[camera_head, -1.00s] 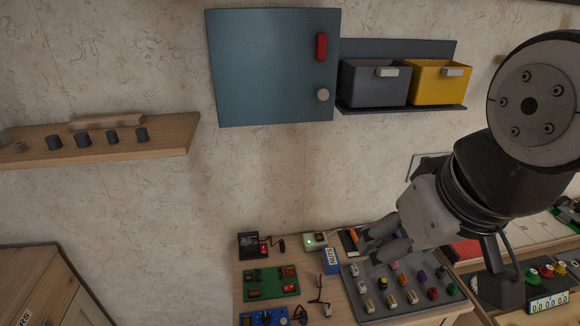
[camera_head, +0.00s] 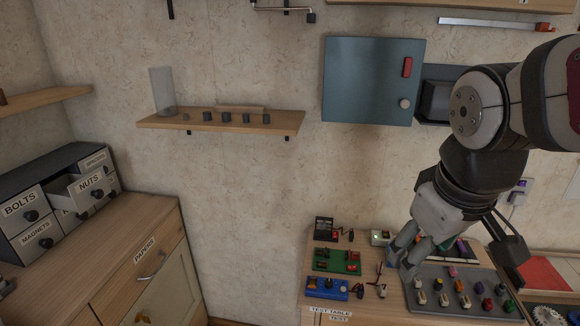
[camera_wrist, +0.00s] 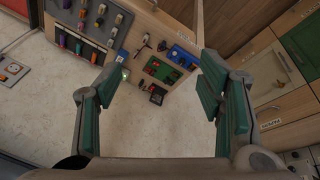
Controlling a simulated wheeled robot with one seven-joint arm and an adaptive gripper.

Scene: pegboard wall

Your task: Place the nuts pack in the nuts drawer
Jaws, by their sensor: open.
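The nuts drawer (camera_head: 88,187), a white-fronted drawer labelled NUTS, is pulled out of the dark drawer unit at the left in the head view. My gripper (camera_head: 408,252) is over the work table at the right, pointing down and far from the drawer. In the wrist view my gripper (camera_wrist: 157,82) is open, its green-padded fingers wide apart with nothing between them. A small blue and white piece, probably the nuts pack (camera_wrist: 122,56), lies on the table near the left finger.
The work table holds a green circuit board (camera_head: 337,261), a blue board (camera_head: 327,288) and a grey tray (camera_head: 425,303) of several coloured pegs. A wooden shelf (camera_head: 225,124) and a blue cabinet (camera_head: 365,80) hang on the wall. Bare wall separates table and drawers.

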